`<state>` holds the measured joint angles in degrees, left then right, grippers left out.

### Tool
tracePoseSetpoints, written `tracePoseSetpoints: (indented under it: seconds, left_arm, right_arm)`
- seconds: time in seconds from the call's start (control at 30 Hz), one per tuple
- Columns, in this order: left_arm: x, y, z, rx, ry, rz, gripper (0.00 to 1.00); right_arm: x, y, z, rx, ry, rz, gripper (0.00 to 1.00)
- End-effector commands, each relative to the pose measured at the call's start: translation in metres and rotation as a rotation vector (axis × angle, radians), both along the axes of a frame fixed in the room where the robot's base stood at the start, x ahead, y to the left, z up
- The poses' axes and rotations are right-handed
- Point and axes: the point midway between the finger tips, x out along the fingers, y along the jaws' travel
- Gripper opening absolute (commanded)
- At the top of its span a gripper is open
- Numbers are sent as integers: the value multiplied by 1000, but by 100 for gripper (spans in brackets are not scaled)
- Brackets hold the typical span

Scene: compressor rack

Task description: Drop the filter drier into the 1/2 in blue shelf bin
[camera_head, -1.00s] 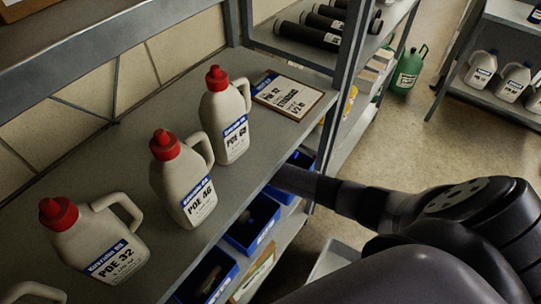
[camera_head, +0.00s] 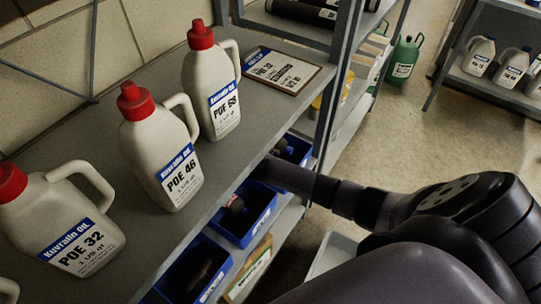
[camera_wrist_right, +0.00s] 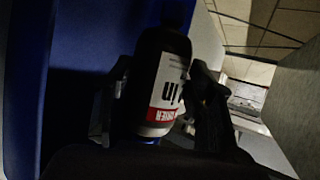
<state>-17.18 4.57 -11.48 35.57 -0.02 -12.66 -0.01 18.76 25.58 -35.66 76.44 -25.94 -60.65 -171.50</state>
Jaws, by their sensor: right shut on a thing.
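My right gripper (camera_wrist_right: 155,110) is shut on the filter drier (camera_wrist_right: 160,80), a dark cylinder with a white and red label, in the right wrist view. A blue bin wall (camera_wrist_right: 22,90) stands close on the left of it. In the head view my right arm reaches under the upper shelf, and its gripper and the drier are hidden there. Blue shelf bins stand on the lower shelf: a far one (camera_head: 302,147), a middle one (camera_head: 262,226) and a near one (camera_head: 222,281). Their labels are too small to read surely. My left gripper is not in view.
White oil bottles with red caps (camera_head: 160,145) and a clipboard (camera_head: 282,70) stand or lie on the upper shelf (camera_head: 130,240). A rack post (camera_head: 335,75) rises beyond my arm. A green jug (camera_head: 402,60) stands on the floor. Dark items lie in the bins.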

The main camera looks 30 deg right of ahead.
Motion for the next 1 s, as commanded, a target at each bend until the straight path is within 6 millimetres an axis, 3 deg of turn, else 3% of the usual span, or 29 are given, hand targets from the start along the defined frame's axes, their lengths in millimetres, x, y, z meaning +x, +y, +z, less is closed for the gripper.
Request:
tracePoseSetpoints:
  seconds: [0.03,0.07,0.1,0.4,0.77,1.0]
  left_arm:
    - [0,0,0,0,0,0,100]
    - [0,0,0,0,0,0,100]
    - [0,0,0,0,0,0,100]
    - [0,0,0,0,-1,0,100]
    - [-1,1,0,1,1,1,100]
    - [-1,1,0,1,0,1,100]
  right_arm:
    - [1,0,2,0,-2,0,7]
    - [1,0,2,0,-2,0,52]
    - [1,0,2,0,-2,0,55]
    - [0,0,1,-1,-1,0,74]
    - [-2,2,1,0,1,-1,74]
    - [-21,16,17,0,-1,3,74]
